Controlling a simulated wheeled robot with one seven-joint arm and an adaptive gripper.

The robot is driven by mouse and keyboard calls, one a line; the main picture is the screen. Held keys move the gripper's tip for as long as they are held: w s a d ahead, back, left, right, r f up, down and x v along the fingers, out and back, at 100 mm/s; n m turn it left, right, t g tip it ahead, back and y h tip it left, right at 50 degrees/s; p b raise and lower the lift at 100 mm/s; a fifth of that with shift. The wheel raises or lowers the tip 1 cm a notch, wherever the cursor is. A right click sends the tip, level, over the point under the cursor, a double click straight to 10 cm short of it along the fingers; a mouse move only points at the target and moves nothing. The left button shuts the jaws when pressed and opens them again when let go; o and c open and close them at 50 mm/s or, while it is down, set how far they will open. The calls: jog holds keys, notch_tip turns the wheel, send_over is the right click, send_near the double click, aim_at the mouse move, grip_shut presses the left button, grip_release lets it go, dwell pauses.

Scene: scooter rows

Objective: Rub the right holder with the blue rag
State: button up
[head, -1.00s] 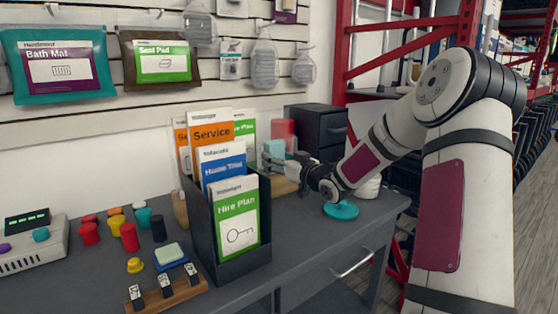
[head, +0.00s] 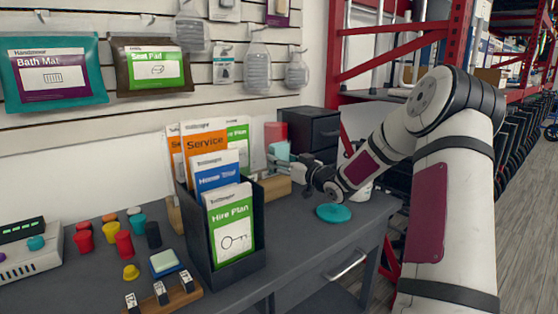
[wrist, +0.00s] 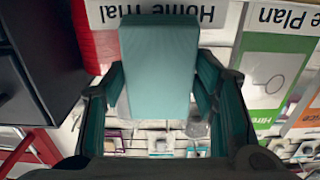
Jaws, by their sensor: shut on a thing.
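My gripper (head: 277,163) is behind and right of the dark leaflet holder (head: 234,273), above the desk. In the wrist view my gripper (wrist: 160,75) has its fingers on either side of a teal block-shaped piece (wrist: 158,65), and it is shut on it. The piece also shows in the head view (head: 279,150); it may be the folded rag, but its material is unclear. The dark holder stands upright with several leaflets, the front one a green Hire Plan (head: 232,222). Whether the piece touches any holder cannot be told.
A wooden block (head: 276,187) is below my gripper. A red object (head: 275,131) and a black drawer unit (head: 314,130) stand behind. A teal disc (head: 333,213) lies to the right. A pale pad on a blue piece (head: 164,263) and several small coloured caps lie left.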

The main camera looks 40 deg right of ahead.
aim_at(265, 160)
jog(key=d+p, duration=0.1)
jog(key=d, duration=0.2)
jog(key=d+p, duration=0.1)
jog(key=d, duration=0.1)
jog(key=shift+w+r+p, duration=0.1)
jog(key=shift+w+p, duration=0.15)
jog(key=shift+p, duration=0.1)
jog(key=shift+s+a+b, duration=0.15)
jog(key=shift+a+b, duration=0.3)
jog(key=shift+a, duration=1.95)
jog(key=shift+s+a+b, duration=0.1)
jog(key=shift+a+b, duration=0.3)
jog(key=shift+a, duration=2)
jog(key=s+p, duration=0.1)
jog(key=s, duration=0.5)
jog(key=shift+d, duration=0.15)
jog(key=shift+s, duration=0.15)
